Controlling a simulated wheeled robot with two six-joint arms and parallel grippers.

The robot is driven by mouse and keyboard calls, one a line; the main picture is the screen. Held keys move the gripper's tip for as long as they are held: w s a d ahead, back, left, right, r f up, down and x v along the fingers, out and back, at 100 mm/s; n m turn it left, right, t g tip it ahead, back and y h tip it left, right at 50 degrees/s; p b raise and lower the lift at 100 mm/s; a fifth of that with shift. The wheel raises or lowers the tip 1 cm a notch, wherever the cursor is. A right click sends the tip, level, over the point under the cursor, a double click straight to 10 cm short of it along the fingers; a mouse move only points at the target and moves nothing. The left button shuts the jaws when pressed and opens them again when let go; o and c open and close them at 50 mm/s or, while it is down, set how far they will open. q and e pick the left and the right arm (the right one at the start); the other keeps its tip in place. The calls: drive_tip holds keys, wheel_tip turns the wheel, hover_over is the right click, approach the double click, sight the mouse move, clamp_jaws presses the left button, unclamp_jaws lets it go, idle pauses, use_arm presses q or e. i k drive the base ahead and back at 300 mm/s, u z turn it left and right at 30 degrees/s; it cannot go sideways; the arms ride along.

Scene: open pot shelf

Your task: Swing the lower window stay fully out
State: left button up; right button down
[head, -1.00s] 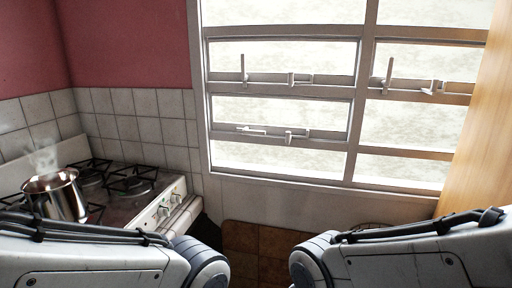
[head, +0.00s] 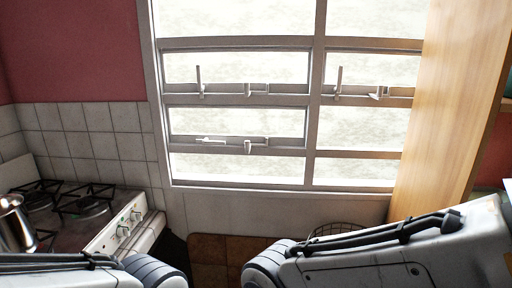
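The lower left window pane (head: 236,122) has metal fittings along its bottom rail. A thin, flat-lying stay arm (head: 211,140) is at the left of that rail, and a small upright catch (head: 248,147) with a short bar is to its right. The pane looks closed in its frame. Only my arm links show, at the bottom left and bottom right, well below the window. Both grippers are out of view.
Two upper panes have upright handles (head: 199,82). A stove (head: 100,222) with a metal pot (head: 14,224) stands at left. A tall wooden panel (head: 450,110) borders the window at right. A round wire rack (head: 338,229) sits below the window, partly hidden by my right arm.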

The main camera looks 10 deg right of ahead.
sight(248, 146)
drive_tip(key=u, duration=0.35)
drive_tip(key=k, duration=0.85)
drive_tip(key=u, duration=0.55)
drive_tip(key=k, duration=0.5)
drive_tip(key=z, duration=0.4)
drive_tip(key=i, duration=0.55)
drive_tip(key=z, duration=0.8)
drive_tip(key=i, duration=1.15)
drive_tip(key=u, duration=0.45)
